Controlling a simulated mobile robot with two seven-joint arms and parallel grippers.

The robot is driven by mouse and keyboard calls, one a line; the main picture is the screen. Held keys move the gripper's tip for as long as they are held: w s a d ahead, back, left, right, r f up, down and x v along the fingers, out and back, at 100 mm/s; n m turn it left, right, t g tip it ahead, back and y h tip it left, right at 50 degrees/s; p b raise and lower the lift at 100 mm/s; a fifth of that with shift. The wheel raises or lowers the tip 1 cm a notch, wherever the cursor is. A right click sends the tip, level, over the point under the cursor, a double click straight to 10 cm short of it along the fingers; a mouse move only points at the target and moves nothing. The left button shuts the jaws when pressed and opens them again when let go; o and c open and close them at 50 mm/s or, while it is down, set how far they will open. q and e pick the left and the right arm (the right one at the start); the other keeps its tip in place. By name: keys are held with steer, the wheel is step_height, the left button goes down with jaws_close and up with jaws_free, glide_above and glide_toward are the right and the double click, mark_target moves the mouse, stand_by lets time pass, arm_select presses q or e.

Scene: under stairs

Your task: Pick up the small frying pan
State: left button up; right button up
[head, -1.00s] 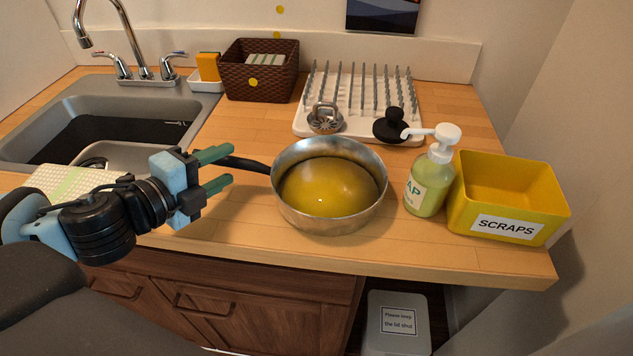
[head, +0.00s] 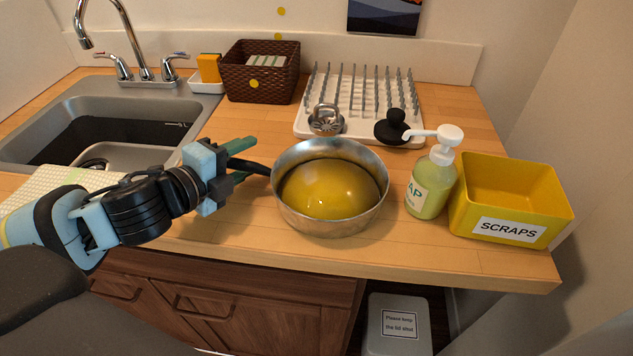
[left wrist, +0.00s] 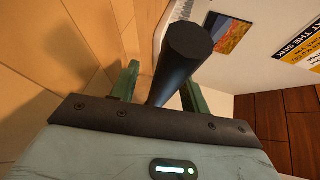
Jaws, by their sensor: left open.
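The small frying pan (head: 330,222) is a deep silver pan with a yellow inside, upright on the wooden counter. Its black handle points left toward the sink, and my gripper partly hides it. My left gripper (head: 242,160) is open at the handle, its green fingers pointing right toward the pan. In the left wrist view the black handle (left wrist: 184,62) rises between the two green fingers of the left gripper (left wrist: 160,85), with a gap on either side. My right gripper is not in view.
A soap bottle (head: 430,185) and yellow scraps box (head: 512,200) stand right of the pan. The sink (head: 205,92) is at the left.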

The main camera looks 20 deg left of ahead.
arm_select(q)
steer(key=shift+c, duration=0.5)
jaws_close()
steer(key=shift+r, duration=0.3)
